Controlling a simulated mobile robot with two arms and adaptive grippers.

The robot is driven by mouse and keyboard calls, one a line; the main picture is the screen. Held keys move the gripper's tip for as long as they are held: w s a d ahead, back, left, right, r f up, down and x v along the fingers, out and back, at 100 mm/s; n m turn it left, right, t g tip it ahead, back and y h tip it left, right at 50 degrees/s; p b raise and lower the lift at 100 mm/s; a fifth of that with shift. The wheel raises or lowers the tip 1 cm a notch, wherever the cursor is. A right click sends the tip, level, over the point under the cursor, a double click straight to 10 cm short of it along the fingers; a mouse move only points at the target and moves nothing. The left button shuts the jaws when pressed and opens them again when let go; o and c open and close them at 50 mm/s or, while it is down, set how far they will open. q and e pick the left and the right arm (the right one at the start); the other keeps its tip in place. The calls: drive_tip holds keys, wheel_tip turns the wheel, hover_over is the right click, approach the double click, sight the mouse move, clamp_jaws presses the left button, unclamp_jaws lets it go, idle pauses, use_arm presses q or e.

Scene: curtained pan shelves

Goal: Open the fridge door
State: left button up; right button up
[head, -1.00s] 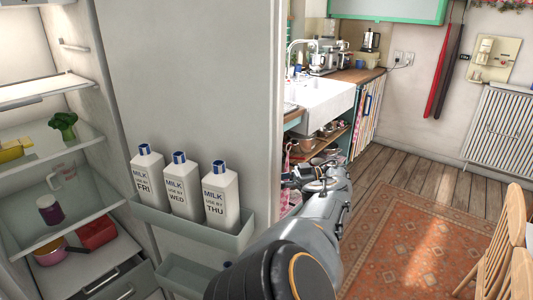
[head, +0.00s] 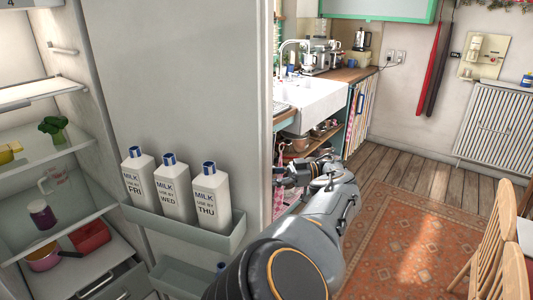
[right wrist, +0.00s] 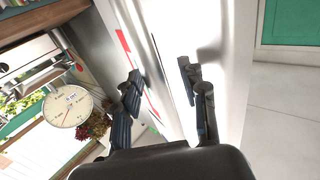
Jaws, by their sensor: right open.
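The fridge door (head: 205,80) stands wide open in the head view, its inner side facing me. Its shelf holds white milk bottles (head: 173,190). The lit fridge interior (head: 45,150) shows at the left. My right arm reaches past the door's free edge, with the right gripper (head: 290,175) beyond that edge, partly hidden. In the right wrist view my right gripper (right wrist: 162,90) is open, its dark fingers apart in front of a glossy white surface of the door (right wrist: 220,90). I cannot tell whether they touch it. My left gripper is not in view.
A white sink (head: 312,100) and counter stand behind the door's edge. A patterned rug (head: 400,235) covers the wooden floor, and wooden chairs (head: 495,235) stand at the right. A round dial scale (right wrist: 67,106) shows in the right wrist view.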

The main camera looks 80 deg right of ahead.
wheel_tip(320, 180, up, 8)
drive_tip(key=shift+s+r, duration=0.2)
idle(0.7)
idle(0.5)
